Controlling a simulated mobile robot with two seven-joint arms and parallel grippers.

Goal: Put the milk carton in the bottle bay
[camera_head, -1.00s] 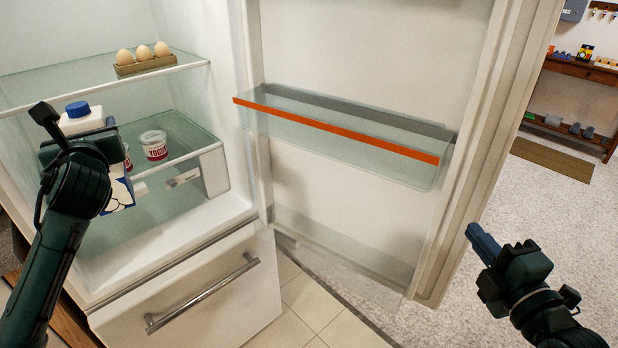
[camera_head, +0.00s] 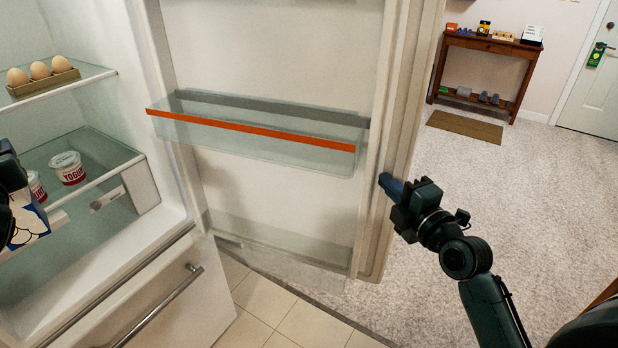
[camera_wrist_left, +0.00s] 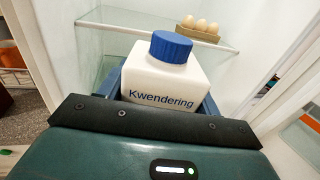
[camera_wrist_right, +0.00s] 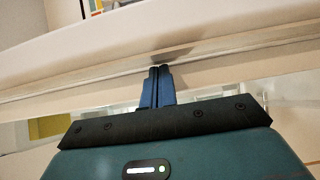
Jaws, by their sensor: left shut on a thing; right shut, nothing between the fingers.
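My left gripper (camera_wrist_left: 165,95) is shut on the white milk carton (camera_wrist_left: 160,83), which has a blue cap and the word "Kwendering". In the head view the carton (camera_head: 32,226) shows only partly at the left edge, in front of the fridge shelves. The bottle bay appears to be the clear door shelf with an orange strip (camera_head: 255,134); it looks empty. A lower clear door shelf (camera_head: 285,245) lies below it. My right gripper (camera_head: 385,182) is shut and empty, its fingertips at the outer edge of the open fridge door (camera_head: 400,120). Contact is unclear.
Eggs in a holder (camera_head: 43,82) sit on the upper fridge shelf. Yogurt cups (camera_head: 68,168) stand on the shelf below. An open drawer (camera_head: 170,310) juts out under the fridge compartment. Carpet to the right is clear; a console table (camera_head: 490,50) stands far back.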

